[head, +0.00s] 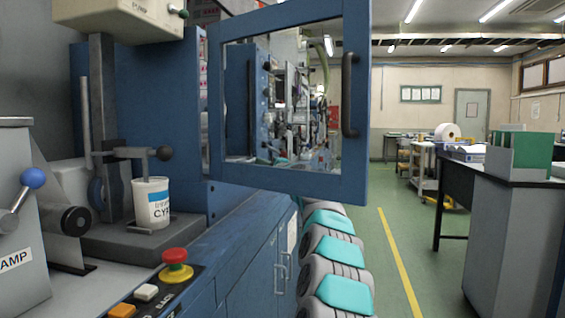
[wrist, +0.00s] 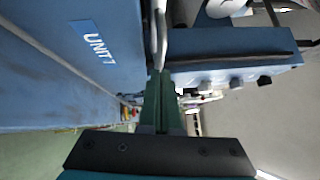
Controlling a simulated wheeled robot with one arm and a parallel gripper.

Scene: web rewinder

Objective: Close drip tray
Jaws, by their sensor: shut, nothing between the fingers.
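I cannot pick out the drip tray for certain in either view. In the wrist view, my gripper (wrist: 161,75) points up the picture with its two green fingers together and nothing held between them. A pale metal bar (wrist: 159,35) shows just beyond the fingertips. I cannot tell whether they touch it or what it belongs to. My gripper does not show in the head view; only my teal and grey arm links run along the machine's right side there.
A blue-framed window door (head: 354,185) with a black handle stands swung out in the head view. A white cup (head: 152,203) stands on the machine at left, near a red emergency button (head: 175,257). A dark-topped bench (head: 515,215) stands right. Green floor between is clear.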

